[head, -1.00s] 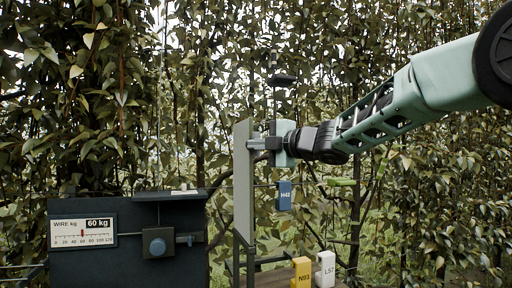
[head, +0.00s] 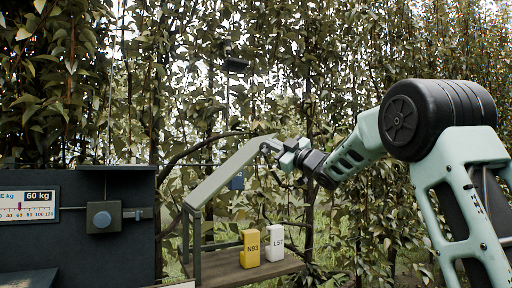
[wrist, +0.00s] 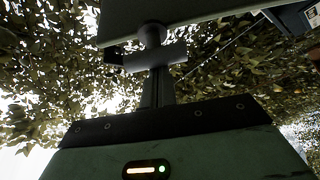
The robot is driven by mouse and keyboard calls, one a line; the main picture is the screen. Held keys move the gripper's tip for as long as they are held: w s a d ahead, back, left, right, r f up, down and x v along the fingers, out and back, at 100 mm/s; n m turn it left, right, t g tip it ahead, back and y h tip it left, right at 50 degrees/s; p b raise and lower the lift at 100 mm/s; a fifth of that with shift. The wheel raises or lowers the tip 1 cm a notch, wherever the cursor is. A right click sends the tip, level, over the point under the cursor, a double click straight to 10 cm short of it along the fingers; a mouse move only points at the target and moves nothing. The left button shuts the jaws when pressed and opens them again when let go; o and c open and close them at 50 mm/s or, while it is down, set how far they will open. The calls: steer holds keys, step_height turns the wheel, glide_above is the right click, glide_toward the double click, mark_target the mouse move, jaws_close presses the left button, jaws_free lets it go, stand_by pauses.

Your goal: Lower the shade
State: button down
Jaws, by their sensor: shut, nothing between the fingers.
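The shade is a long pale grey panel (head: 228,172). In the head view it slants, its low end at a dark post on the left and its high end toward my arm. My gripper (head: 272,147) is shut at the high end of the shade, touching it or very close. In the wrist view the shade's flat face (wrist: 190,12) crosses the top, with a short round knob just below it. My gripper (wrist: 155,75) reaches up to that knob. Whether the fingers press on it is hard to tell.
Under the shade a wooden shelf (head: 220,270) carries a yellow block N93 (head: 250,249) and a white block L57 (head: 275,243). A blue tag (head: 237,181) hangs behind the shade. A dark box with a wire gauge (head: 25,205) reading 60 kg stands left. Leafy branches fill the back.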

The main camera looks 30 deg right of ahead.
steer(key=d+f+m+t+h+b, duration=0.1)
steer(key=d+f+m+h+b, duration=0.2)
steer(key=f+m+b, duration=0.2)
steer(key=d+f+m+t+h+b, duration=0.1)
steer(key=d+f+m+h+b, duration=0.2)
steer(key=f+b, duration=0.7)
steer(key=shift+d+f+m+t+b, duration=0.5)
steer(key=shift+f+m, duration=0.8)
steer(key=shift+f, duration=0.65)
steer(key=shift+d+f, duration=0.1)
